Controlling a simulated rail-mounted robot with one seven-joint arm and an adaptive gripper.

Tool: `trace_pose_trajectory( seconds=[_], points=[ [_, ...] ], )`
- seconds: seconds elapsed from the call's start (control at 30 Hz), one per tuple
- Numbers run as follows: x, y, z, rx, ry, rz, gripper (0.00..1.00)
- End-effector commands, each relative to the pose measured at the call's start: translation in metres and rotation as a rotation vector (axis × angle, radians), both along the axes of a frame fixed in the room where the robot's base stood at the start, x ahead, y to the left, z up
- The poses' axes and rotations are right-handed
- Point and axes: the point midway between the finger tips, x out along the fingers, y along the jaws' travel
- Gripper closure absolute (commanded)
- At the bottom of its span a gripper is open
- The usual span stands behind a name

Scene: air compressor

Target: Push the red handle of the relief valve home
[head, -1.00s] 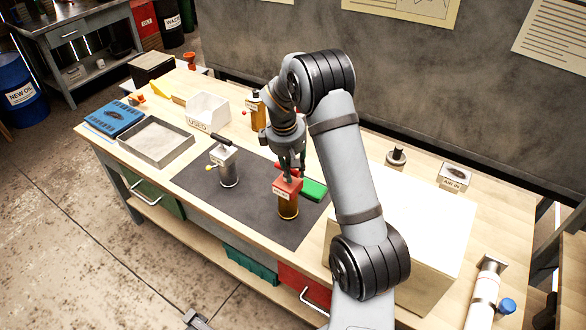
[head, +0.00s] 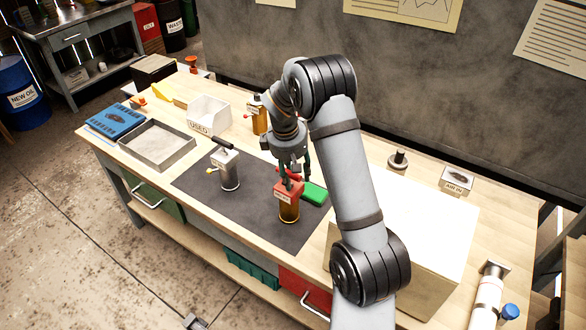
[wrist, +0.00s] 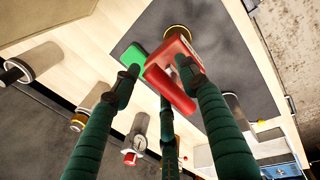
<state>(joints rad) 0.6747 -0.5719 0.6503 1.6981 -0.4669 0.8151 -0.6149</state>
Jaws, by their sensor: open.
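A brass cylinder with a red top block (head: 288,203) stands upright on the dark mat, with a pale label on its front. A red handle bar (head: 288,172) shows behind the block, partly hidden by my fingers. In the wrist view the red handle (wrist: 170,92) lies close among the fingertips, with the brass rim beyond it. My gripper (head: 293,180) points down at the red top with its fingers open around it. I cannot tell whether any finger touches it. In the wrist view my gripper (wrist: 160,84) has green-sleeved fingers spread apart.
A green block (head: 314,193) lies right beside the brass cylinder. A silver canister with a black handle (head: 228,168) stands to the left on the mat (head: 265,225). A large pale box (head: 435,235) stands to the right. A grey tray (head: 157,146) and a white bin (head: 208,113) are farther left.

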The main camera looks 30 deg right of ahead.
Motion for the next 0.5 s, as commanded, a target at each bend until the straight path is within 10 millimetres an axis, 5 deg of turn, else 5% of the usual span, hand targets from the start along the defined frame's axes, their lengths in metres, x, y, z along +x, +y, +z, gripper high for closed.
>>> trace_pose_trajectory(
  seconds=[0.5],
  points=[
    [-0.007, 0.016, 0.094, -0.001, -0.005, 0.0, 0.57]
  ],
)
